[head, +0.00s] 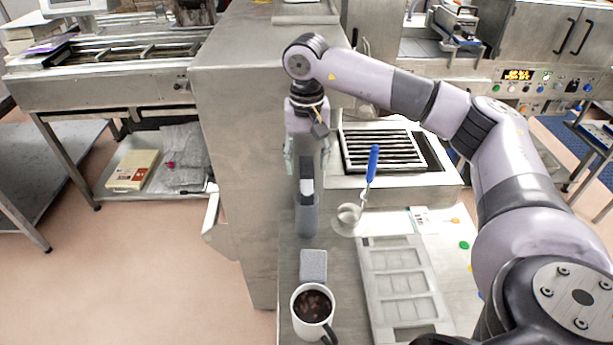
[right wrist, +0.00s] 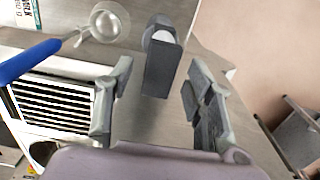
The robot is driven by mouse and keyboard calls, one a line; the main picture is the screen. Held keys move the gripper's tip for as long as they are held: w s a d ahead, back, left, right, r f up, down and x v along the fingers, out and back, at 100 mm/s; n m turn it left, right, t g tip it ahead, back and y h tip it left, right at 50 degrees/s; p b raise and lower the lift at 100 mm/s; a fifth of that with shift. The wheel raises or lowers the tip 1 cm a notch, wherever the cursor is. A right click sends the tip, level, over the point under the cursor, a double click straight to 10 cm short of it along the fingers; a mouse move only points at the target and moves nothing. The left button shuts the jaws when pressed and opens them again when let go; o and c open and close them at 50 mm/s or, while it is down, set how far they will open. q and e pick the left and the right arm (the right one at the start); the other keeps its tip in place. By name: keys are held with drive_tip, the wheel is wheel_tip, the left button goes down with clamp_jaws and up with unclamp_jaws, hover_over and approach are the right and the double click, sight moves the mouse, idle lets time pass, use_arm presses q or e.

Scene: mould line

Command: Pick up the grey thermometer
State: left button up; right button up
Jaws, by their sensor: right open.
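The grey thermometer (head: 306,214) stands on the metal counter, with a dark upper part and a small white face. In the right wrist view the thermometer (right wrist: 162,76) shows ahead of the jaws, in line with the gap between the fingers. My right gripper (head: 306,160) points down at it from above and behind in the head view, partly overlapping its top. In the right wrist view the right gripper (right wrist: 158,105) is open, fingers apart on either side, with nothing held. Whether a finger touches the thermometer cannot be told. My left gripper is not in view.
A ladle with a blue handle (head: 373,164) lies right of the thermometer, near a slatted grate (head: 382,150). A white mould (head: 402,284) lies front right. A grey block (head: 313,266) and a mug of dark pieces (head: 312,305) stand in front. A steel cabinet wall (head: 238,130) is close left.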

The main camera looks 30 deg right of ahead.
sight(307, 165)
drive_tip(key=shift+f+p, duration=0.4)
drive_tip(key=shift+f, duration=1.2)
drive_tip(key=shift+c, duration=0.2)
clamp_jaws()
